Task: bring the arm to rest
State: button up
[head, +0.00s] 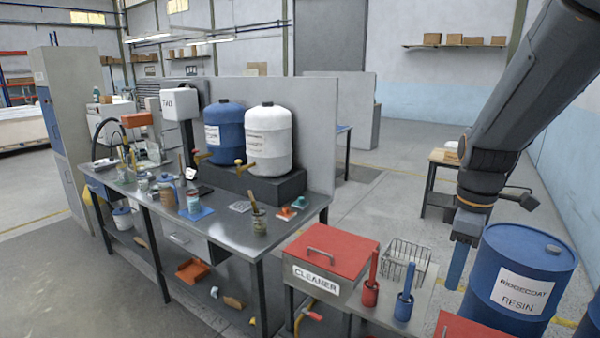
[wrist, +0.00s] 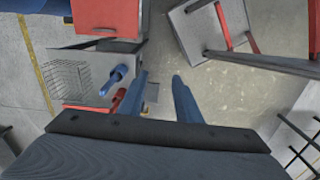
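My gripper (head: 457,272) hangs at the right in the head view, pointing down, between the wire basket and the blue resin drum. In the wrist view its two blue fingers (wrist: 159,78) stand apart with nothing between them. The arm comes down from the top right corner. A blue-handled tool (head: 408,278) stands in a blue holder and a red-handled tool (head: 373,264) in a red holder, both left of the gripper. The blue handle also shows in the wrist view (wrist: 116,78), beside the left finger.
A red-lidded cleaner box (head: 330,252) and a wire basket (head: 408,258) sit on the side bench. The blue resin drum (head: 520,280) stands close at the right. A workbench (head: 240,235) with cups, a blue tank (head: 224,130) and a white tank (head: 268,137) is at the left.

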jog(key=s+a+f+m+t+b, duration=0.1)
jog(key=s+a+f+m+b, duration=0.3)
jog(key=a+f+m+b, duration=0.5)
jog(key=a+f+m, duration=0.1)
jog(key=a+f, duration=0.2)
jog(key=f, duration=0.4)
jog(key=shift+a+f+m+b, duration=0.25)
jog(key=shift+m+b, duration=0.05)
